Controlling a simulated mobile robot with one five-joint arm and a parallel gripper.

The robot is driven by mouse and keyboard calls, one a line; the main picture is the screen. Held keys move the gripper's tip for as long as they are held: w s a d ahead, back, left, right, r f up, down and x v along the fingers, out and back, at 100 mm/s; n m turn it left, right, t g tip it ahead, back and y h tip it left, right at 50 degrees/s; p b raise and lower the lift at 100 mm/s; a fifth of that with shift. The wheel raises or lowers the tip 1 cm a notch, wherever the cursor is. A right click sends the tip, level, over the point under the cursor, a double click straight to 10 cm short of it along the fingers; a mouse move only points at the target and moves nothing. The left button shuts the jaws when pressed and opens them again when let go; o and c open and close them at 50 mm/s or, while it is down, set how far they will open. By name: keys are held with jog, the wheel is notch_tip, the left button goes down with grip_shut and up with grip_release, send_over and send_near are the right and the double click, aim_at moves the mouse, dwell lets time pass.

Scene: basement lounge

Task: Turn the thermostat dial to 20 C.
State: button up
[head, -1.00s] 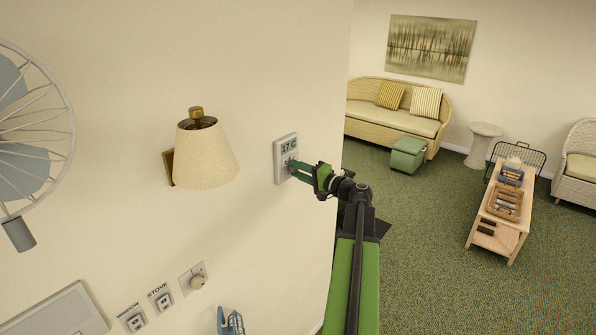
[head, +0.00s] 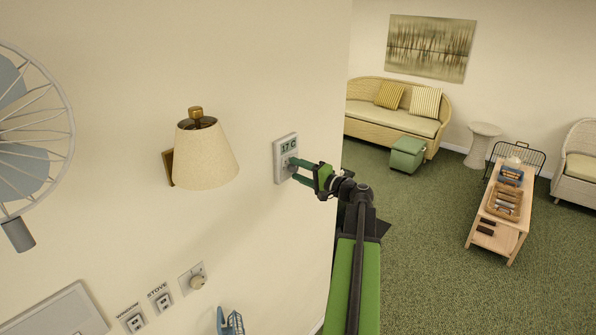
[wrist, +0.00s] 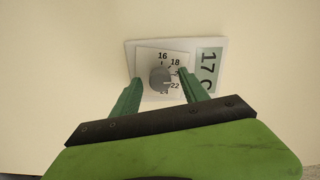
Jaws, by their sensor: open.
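The thermostat (head: 284,159) is a pale upright plate on the wall, right of the lamp, with a display reading 17 C. In the wrist view its grey round dial (wrist: 159,77) sits on a square scale plate (wrist: 148,58) marked 16, 18, 22 and 24; the mark between 18 and 22 is partly covered. The display (wrist: 208,70) also shows 17 C there. My gripper (wrist: 158,82) is open, with one green finger on each side of the dial. In the head view my gripper (head: 296,170) reaches the thermostat from the right. I cannot tell whether the fingers touch the dial.
A wall lamp (head: 206,155) juts out left of the thermostat. A wall knob (head: 198,282) and the window and stove switches (head: 163,299) are lower left, with a fan (head: 25,140) at far left. Open carpet (head: 420,250) lies right of the wall.

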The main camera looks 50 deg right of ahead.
jog(key=s+d, duration=0.1)
jog(key=s, duration=1.6)
jog(key=shift+d, duration=0.25)
jog(key=shift+f, duration=0.1)
